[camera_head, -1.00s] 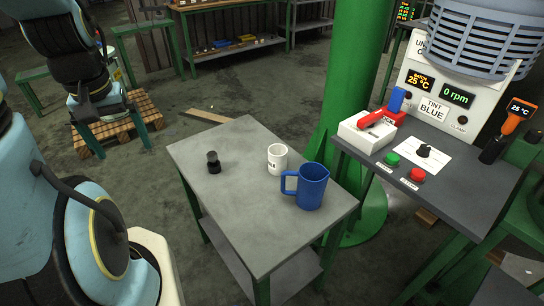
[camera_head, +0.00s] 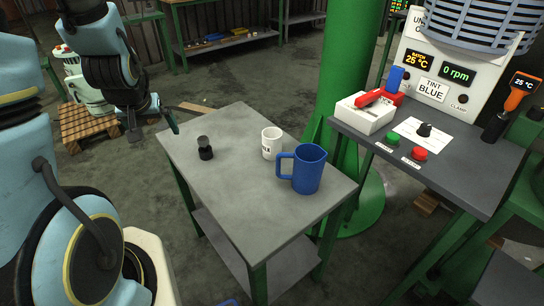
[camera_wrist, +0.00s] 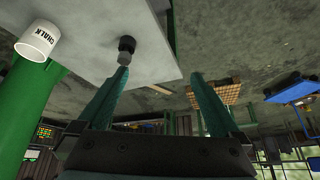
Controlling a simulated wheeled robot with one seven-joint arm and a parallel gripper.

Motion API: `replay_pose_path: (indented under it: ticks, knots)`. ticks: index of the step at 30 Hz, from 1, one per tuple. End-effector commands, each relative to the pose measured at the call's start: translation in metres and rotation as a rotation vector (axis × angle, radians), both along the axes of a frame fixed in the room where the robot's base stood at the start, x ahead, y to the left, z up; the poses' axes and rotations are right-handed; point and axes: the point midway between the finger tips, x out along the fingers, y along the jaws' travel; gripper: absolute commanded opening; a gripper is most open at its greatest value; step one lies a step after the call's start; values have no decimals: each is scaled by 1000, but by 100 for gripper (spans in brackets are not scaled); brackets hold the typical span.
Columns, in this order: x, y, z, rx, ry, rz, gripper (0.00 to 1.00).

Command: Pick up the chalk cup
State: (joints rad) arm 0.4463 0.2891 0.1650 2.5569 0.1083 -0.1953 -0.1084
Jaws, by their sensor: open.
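The chalk cup (camera_head: 271,145) is a small white cup with dark lettering, standing upright on the grey table (camera_head: 225,190), just left of a blue jug. My gripper (camera_head: 155,122) is near the table's far left edge, apart from the cup. In the wrist view the two green fingers of my gripper (camera_wrist: 160,85) are spread apart with nothing between them.
The blue jug (camera_head: 308,170) stands right of the cup, handle towards the left. A small black object (camera_head: 205,148) stands on the table's left part. A green column (camera_head: 348,90) rises behind the table. A control bench (camera_head: 455,165) stands at the right.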

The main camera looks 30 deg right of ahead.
Motion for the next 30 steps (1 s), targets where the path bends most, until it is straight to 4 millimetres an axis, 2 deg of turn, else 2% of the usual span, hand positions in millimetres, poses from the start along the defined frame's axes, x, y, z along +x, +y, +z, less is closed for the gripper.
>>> replay_pose_path:
  ticks: [1,6,8,12,15,21,30]
  knots:
    - [6,-22,-35,-11,-52,-58,100]
    - [20,-97,-87,-108,-258,-245,100]
    - [17,-124,-102,-155,-322,-319,100]
    - [-4,-182,-127,-275,-442,-488,100]
    - [-21,-210,-135,-351,-495,-582,100]
    - [-40,-237,-138,-434,-541,-670,100]
    - [-20,-271,-151,-440,-545,-676,100]
